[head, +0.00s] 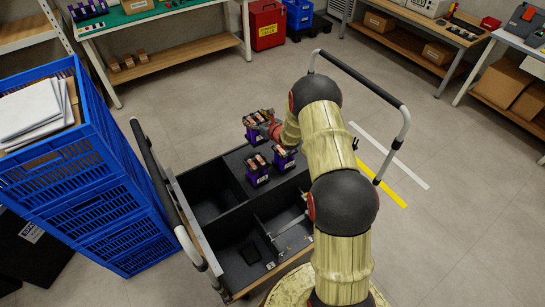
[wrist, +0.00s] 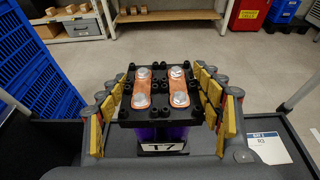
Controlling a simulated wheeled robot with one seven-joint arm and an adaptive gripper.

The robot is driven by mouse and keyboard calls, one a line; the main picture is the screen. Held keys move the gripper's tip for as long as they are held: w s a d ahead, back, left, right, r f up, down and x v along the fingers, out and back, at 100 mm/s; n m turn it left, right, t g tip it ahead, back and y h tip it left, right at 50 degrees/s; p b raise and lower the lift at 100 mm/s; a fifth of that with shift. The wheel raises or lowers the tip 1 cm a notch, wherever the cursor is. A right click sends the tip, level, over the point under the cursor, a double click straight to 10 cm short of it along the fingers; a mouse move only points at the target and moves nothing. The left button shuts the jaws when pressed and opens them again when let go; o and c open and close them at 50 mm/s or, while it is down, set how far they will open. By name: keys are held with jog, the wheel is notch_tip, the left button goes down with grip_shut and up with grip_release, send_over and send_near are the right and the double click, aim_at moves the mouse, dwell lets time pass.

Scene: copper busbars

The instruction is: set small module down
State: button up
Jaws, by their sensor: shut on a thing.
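My gripper (wrist: 161,105) is shut on a small module (wrist: 157,95). It has a black top plate with two copper busbars, silver bolts, a purple body and a label reading T7. The yellow-padded fingers press on its left and right sides. In the head view the held module (head: 252,134) is upright at the far edge of the cart (head: 190,187), partly hidden by my gripper. I cannot tell whether its base touches the cart. Two similar purple modules, a left one (head: 257,177) and a right one (head: 284,164), stand in the cart nearer the head camera.
The cart's left and front compartments (head: 207,190) look mostly empty. A white bay label (wrist: 268,147) lies right of the held module. Stacked blue crates (head: 110,190) stand left of the cart. Workbenches line the back wall. The floor (head: 450,190) right of the cart is clear.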

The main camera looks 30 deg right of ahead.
aim_at(256, 135)
jog(key=shift+w+f, duration=0.3)
jog(key=shift+w, duration=0.1)
jog(key=shift+f+b, duration=2.1)
jog(key=shift+f, duration=2.6)
jog(key=o, duration=2.1)
jog(key=shift+s+f, duration=0.2)
jog(key=shift+f, duration=0.1)
jog(key=shift+c, duration=0.2)
jog(key=shift+r, duration=0.1)
